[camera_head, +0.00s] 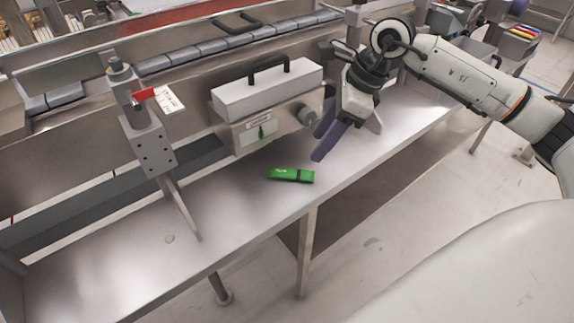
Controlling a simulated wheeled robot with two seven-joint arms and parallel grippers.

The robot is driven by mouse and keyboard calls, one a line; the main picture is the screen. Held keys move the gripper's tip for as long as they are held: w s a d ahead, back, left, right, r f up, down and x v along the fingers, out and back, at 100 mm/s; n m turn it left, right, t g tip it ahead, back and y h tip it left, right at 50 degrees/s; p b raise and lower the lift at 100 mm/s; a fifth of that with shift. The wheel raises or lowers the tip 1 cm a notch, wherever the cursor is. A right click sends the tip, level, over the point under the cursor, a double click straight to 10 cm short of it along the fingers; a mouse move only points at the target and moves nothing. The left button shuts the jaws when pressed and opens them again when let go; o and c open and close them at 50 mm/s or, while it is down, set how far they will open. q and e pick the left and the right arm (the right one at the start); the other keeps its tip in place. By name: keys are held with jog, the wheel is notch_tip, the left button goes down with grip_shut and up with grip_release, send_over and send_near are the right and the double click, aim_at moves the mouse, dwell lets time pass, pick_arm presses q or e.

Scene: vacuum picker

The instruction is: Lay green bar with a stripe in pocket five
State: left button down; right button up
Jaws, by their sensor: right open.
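The green bar (285,175) lies flat on the steel table (115,262), near its front edge. A dark stripe crosses it near its right end. My right gripper (320,148) comes in from the right, with purple fingers pointing down above the table, just up and to the right of the bar. It is open, empty and apart from the bar. A row of grey pockets (182,54) runs along the machine behind the table; I cannot read any pocket numbers. My left gripper is out of view.
A white box with a black handle (268,92) stands on a steel housing behind the bar. The table's left part is largely clear. Coloured bars (524,32) lie at the far right.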

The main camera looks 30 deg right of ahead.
send_near(296, 172)
notch_tip(296, 172, down, 2)
jog(key=shift+a+f, duration=0.15)
jog(key=shift+f, duration=0.05)
jog(key=x, duration=0.5)
jog(key=shift+w+a, duration=0.2)
jog(key=shift+w, duration=0.05)
grip_shut()
jog(key=shift+r, duration=0.15)
notch_tip(296, 172, up, 18)
jog(key=p, duration=0.1)
